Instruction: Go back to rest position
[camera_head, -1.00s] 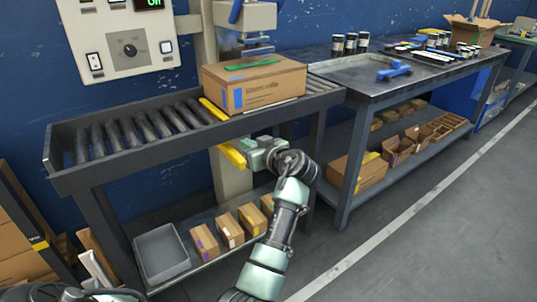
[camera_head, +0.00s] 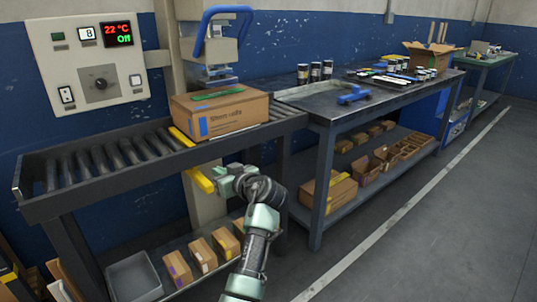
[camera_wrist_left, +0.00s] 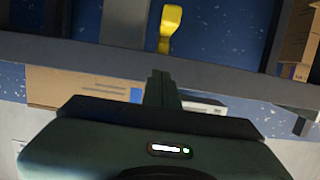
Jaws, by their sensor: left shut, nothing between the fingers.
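My left gripper (camera_head: 221,180) is in front of the roller conveyor, below its front rail, beside a yellow bar (camera_head: 199,181). I cannot tell from the head view whether they touch. In the left wrist view, the gripper's fingers (camera_wrist_left: 160,88) are closed together with nothing between them, and a yellow piece (camera_wrist_left: 170,28) shows beyond, apart from the tips. My right gripper is not in view.
A taped cardboard box (camera_head: 220,114) sits on the roller conveyor (camera_head: 105,157) under a press head with a blue handle (camera_head: 216,18). A control panel (camera_head: 92,62) is at left. A workbench (camera_head: 318,105) stands at right. Open floor (camera_head: 440,230) lies at right.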

